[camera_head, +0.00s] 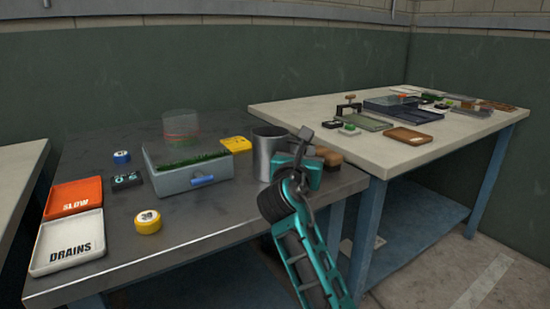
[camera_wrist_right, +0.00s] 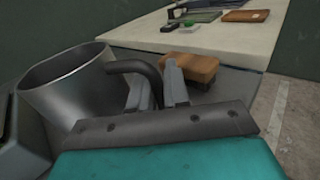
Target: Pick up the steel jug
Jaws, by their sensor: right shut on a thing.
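The steel jug (camera_head: 265,152) is a grey metal cylinder near the right end of the dark metal table (camera_head: 190,222). It looks upright; I cannot tell whether its base touches the table. My right gripper (camera_head: 301,152) reaches in from the lower right and is shut on the jug's handle. In the right wrist view, the jug (camera_wrist_right: 72,92) is at the left, and its dark curved handle (camera_wrist_right: 138,67) runs between the fingers (camera_wrist_right: 161,88). The gripper hides part of the jug's right side. My left gripper is not in view.
A grey tray (camera_head: 185,182) with turf and a clear cylinder (camera_head: 181,127) stands left of the jug. A yellow block (camera_head: 235,145) lies behind, and a brown brush-like block (camera_head: 329,157) sits right of the gripper. A higher pale table (camera_head: 375,160) adjoins at right.

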